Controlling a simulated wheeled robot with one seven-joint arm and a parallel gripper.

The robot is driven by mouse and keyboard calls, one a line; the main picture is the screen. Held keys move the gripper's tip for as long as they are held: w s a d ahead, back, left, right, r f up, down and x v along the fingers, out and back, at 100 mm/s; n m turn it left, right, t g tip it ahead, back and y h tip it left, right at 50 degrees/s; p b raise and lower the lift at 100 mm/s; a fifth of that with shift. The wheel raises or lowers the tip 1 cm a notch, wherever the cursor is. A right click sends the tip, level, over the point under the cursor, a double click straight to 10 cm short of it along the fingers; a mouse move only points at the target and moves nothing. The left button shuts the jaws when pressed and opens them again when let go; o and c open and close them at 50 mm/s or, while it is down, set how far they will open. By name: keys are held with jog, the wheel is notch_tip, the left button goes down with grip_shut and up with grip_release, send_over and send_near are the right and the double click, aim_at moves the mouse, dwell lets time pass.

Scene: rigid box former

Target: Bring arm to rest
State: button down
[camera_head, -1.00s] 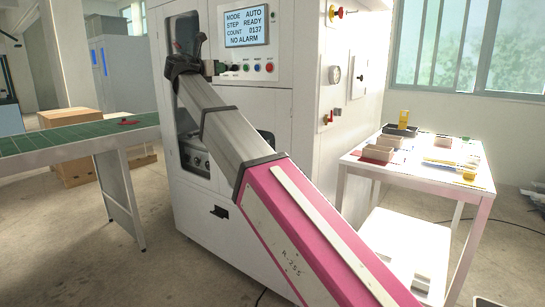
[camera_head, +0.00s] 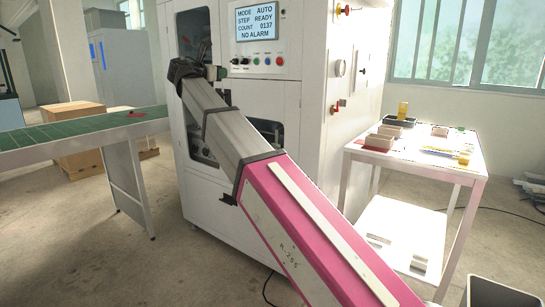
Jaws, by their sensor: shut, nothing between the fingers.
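My arm reaches up from the bottom right, with a pink lower link (camera_head: 300,225) and a grey upper link (camera_head: 215,125). It ends at a dark wrist joint (camera_head: 187,70) in front of the machine's left window. A short grey-green piece (camera_head: 216,73) sticks out to the right of this joint. I cannot make out my gripper's fingers; they seem hidden behind the wrist. I see nothing held.
A green conveyor (camera_head: 75,130) is on the left. A white table (camera_head: 440,173) with small boxes and yellow pieces is on the right.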

jog(key=d+f+m+g+y, duration=0.15)
jog(key=d+f+m, duration=0.4)
jog(key=f, duration=0.75)
jog(key=d+f+m+g+y, duration=0.1)
jog(key=d+f+m+g, duration=0.15)
jog(key=d+f, duration=0.85)
jog(key=d+f+m+g+y, duration=0.1)
jog(key=d+f+m+g, duration=0.3)
jog(key=f, duration=1.1)
jog(key=s+d+f+m+g+y, duration=0.2)
jog(key=s+d+f+m, duration=0.3)
jog(key=f, duration=0.5)
jog(key=s+d+f+m+g+y, duration=0.2)
jog(key=s+d+f+m, duration=0.3)
jog(key=s+f, duration=0.4)
jog(key=s+d+f+m+g+y, duration=0.2)
jog(key=s+d+f+m, duration=0.4)
jog(key=s+f, duration=0.3)
jog(key=shift+d+f+y, duration=0.35)
jog(key=shift+d+f, duration=0.35)
jog(key=shift+f, duration=0.15)
